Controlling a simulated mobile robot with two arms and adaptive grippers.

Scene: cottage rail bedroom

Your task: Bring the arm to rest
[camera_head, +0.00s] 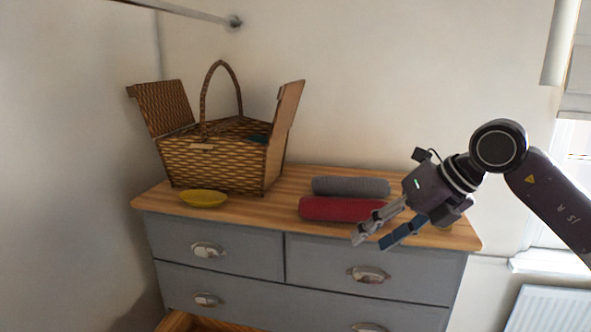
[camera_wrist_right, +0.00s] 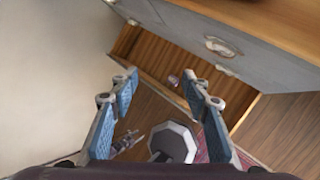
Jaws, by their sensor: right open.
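My right gripper (camera_head: 372,240) is in front of the top right edge of the dresser (camera_head: 215,271) in the head view, its fingers pointing down and left. It is open and empty. In the right wrist view its two blue-padded fingers (camera_wrist_right: 162,92) stand wide apart with nothing between them. Below them the view shows the dresser's front, an open lower drawer and the floor. My left gripper is not in view.
On the wooden top stand an open wicker basket (camera_head: 215,160), a yellow dish (camera_head: 203,198), a grey roll (camera_head: 350,186) and a red roll (camera_head: 340,208). An open wooden drawer (camera_head: 178,322) sticks out low at the left. A radiator (camera_head: 548,308) is at the right.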

